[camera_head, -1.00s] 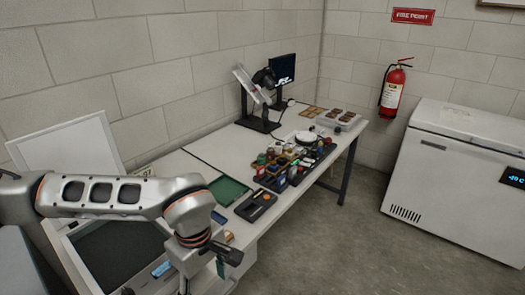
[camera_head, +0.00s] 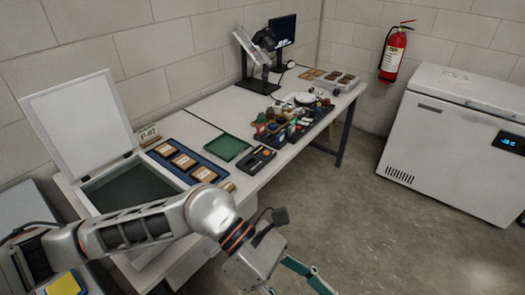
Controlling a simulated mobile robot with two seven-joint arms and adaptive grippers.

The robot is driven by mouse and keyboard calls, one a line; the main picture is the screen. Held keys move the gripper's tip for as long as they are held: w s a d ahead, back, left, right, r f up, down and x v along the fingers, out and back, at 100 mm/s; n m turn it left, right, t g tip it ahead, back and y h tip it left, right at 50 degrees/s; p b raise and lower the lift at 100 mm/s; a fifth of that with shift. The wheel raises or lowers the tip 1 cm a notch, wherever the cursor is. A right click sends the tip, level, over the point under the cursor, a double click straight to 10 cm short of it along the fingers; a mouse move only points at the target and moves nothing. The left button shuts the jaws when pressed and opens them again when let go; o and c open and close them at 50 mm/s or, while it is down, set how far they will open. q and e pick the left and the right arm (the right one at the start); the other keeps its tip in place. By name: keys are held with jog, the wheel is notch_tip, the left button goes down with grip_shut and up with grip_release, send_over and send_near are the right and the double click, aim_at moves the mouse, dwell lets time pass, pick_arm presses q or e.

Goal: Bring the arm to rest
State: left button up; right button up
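My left arm comes in from the lower left in the head view and crosses in front of the table's near end. My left gripper (camera_head: 292,282) hangs over the floor, off the table's front edge. Its teal fingers are partly cut off by the bottom of the picture, so I cannot tell how far apart they are. I see nothing held in the visible part. My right gripper is not in view.
The white table (camera_head: 205,130) carries an open white-lidded box (camera_head: 135,186), a blue tray (camera_head: 166,161) with brown pieces, a green mat (camera_head: 226,147) and a crowded black rack (camera_head: 300,137). A white freezer (camera_head: 450,145) stands right. Floor between is clear.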

pick_arm(q)
jog(key=w+d+r+n+t+h, duration=0.35)
jog(key=w+r+n+h, duration=0.25)
jog(key=r+n+h, duration=0.55)
jog(key=w+a+f+n+t+y, duration=0.25)
jog(key=w+a+n+t, duration=0.35)
jog(key=n+t, duration=0.4)
jog(key=w+a+f+n+t+y, duration=0.2)
jog(key=w+a+f+n+t, duration=0.15)
jog(key=w+n+t, duration=0.65)
jog(key=s+a+f+n+y, duration=0.1)
jog(key=a+f+n+y, duration=0.4)
jog(key=a+f+n, duration=0.4)
jog(key=s+a+f+n+y, duration=0.1)
jog(key=a+f+n+y, duration=0.4)
jog(key=f, duration=0.5)
jog(key=s+a+f+n+g+y, duration=0.2)
jog(key=s+a+f+n, duration=0.1)
jog(key=f, duration=0.5)
jog(key=s+a+f+n+g+y, duration=0.2)
jog(key=s+a+f+n+g, duration=0.1)
jog(key=s+a+f, duration=0.3)
jog(key=shift+s+f+n+y, duration=0.3)
jog(key=shift+s+f+n, duration=0.35)
jog(key=shift+s+f, duration=0.3)
